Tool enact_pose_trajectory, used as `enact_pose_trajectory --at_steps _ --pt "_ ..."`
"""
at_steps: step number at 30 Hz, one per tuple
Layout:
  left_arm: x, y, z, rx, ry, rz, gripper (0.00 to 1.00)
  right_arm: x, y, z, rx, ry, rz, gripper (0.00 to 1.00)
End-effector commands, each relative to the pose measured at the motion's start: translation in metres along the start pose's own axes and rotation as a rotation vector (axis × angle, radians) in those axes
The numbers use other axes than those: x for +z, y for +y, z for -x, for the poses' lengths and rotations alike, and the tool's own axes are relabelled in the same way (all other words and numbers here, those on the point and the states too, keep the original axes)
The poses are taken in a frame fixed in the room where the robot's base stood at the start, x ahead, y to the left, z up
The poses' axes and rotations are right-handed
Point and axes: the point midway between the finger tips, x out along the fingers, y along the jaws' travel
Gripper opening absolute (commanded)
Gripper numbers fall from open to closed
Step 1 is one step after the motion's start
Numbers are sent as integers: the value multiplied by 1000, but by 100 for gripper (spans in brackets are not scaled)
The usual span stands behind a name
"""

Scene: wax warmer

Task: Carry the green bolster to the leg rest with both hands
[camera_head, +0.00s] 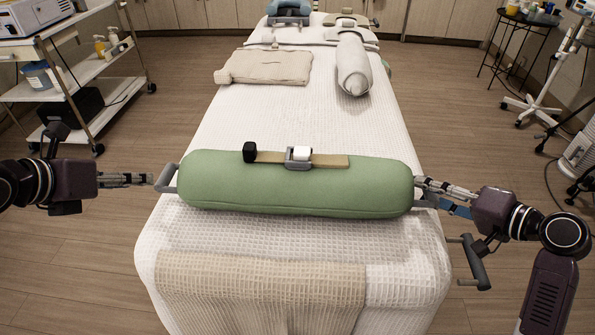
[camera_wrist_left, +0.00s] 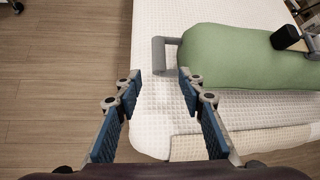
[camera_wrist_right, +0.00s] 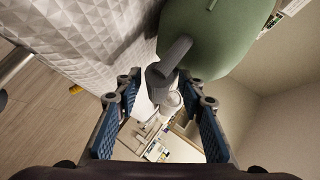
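The green bolster (camera_head: 300,190) lies crosswise on the white-covered bed (camera_head: 310,110), near its close end. It has a grey handle (camera_head: 165,178) at its left end, and a grey handle shows at its other end in the right wrist view (camera_wrist_right: 170,60). My left gripper (camera_head: 152,179) is open; in the left wrist view the left handle (camera_wrist_left: 160,52) is just beyond the fingertips. My right gripper (camera_head: 418,188) is open at the right end, with the handle at or between its fingertips; contact is unclear. I cannot tell which part is the leg rest.
A tan strip (camera_head: 328,160) with a black knob and white roll rests on the bolster. A beige cloth (camera_head: 260,280) covers the bed's near end. A folded towel (camera_head: 268,67) and grey bolster (camera_head: 353,66) lie farther back. A cart (camera_head: 80,75) stands left.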

Motion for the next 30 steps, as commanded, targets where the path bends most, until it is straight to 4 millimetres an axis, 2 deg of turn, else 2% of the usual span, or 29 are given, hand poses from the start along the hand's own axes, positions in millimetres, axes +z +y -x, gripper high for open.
enact_pose_trajectory --at_steps 5,8,15,21,25,30 --pt "0 0 4 0 1 -1 36 -1 1 10 3 2 1 36" --pt "0 0 4 0 1 0 36 -1 2 25 4 2 1 36" --pt "0 0 4 0 1 0 36 0 2 77 5 2 2 36" --pt "0 0 4 0 0 0 36 0 1 109 3 1 -1 36" --pt "0 0 4 0 0 0 36 0 0 118 1 0 0 36" --pt "0 0 4 0 0 0 36 0 0 120 0 0 0 36"
